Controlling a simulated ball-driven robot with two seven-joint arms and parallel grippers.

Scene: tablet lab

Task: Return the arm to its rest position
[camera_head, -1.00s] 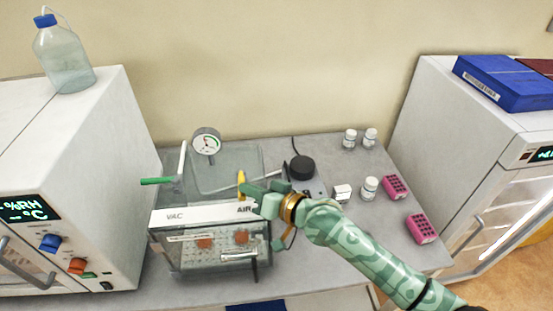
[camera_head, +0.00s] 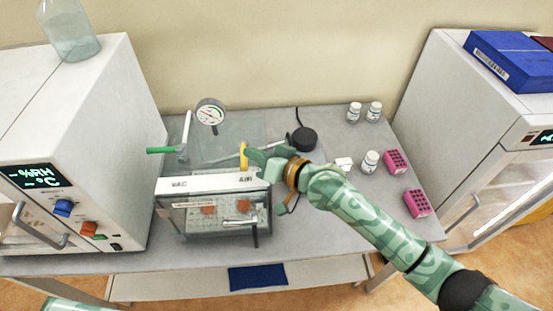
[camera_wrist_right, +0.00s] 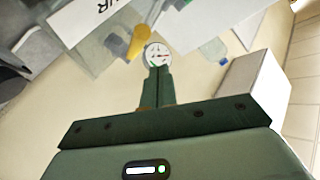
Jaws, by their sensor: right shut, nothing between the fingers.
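My right arm comes in from the lower right in the head view. Its gripper (camera_head: 256,154) is above the right back part of the clear vacuum box, close to the yellow valve handle (camera_head: 244,156). In the wrist view the two fingers of the right gripper (camera_wrist_right: 157,72) are together with nothing between them. The yellow handle (camera_wrist_right: 138,42) and the round gauge (camera_wrist_right: 156,54) show beyond the fingertips there. I cannot tell whether the gripper touches the yellow handle. My left gripper is not in view; a patterned green part shows at the lower left edge of the head view.
The vacuum box (camera_head: 213,183) with green-handled lever (camera_head: 162,150) stands on the grey table (camera_head: 330,240). White bottles (camera_head: 370,161) and pink racks (camera_head: 416,203) are at the right. White cabinets stand at left (camera_head: 90,110) and right (camera_head: 440,130).

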